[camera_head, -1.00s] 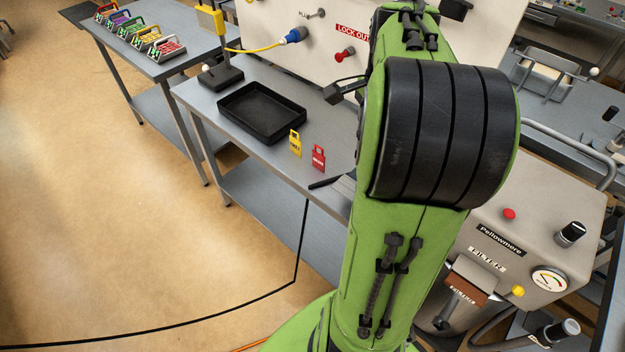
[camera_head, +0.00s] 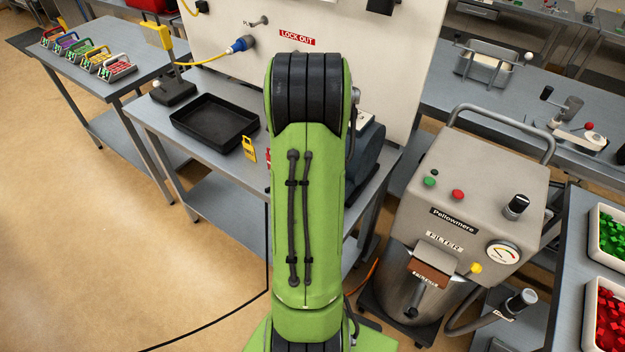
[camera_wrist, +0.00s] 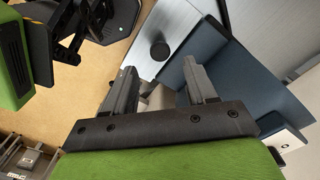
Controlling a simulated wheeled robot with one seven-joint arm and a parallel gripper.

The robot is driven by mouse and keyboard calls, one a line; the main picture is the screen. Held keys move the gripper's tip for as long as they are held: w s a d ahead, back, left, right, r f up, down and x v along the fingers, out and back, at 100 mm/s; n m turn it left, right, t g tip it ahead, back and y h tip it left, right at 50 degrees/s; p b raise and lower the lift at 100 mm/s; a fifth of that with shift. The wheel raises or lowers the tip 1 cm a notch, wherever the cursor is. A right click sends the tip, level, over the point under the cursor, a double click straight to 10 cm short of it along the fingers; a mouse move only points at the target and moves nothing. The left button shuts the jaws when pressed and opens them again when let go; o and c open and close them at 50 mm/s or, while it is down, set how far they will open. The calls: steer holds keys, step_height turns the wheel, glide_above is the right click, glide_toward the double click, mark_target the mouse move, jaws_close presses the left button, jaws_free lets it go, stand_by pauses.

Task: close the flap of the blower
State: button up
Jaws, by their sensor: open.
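In the wrist view my gripper (camera_wrist: 159,67) is open, with its two dark fingers apart and nothing held between them. In the head view a blue-grey machine (camera_head: 367,158), perhaps the blower, stands on the bench, partly hidden by my arm. My gripper is hidden there. I cannot tell the flap's position.
A grey Pellowmere filter unit (camera_head: 470,190) with a hose stands right of my arm. A black tray (camera_head: 214,123) and yellow tag (camera_head: 249,148) are on the bench (camera_head: 165,118). A white lock-out panel (camera_head: 340,30) rises behind.

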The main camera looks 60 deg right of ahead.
step_height(320, 180, down, 5)
steer(key=shift+f, duration=0.2)
steer(key=c, duration=1)
steer(key=shift+b, duration=0.45)
steer(key=shift+c, duration=0.2)
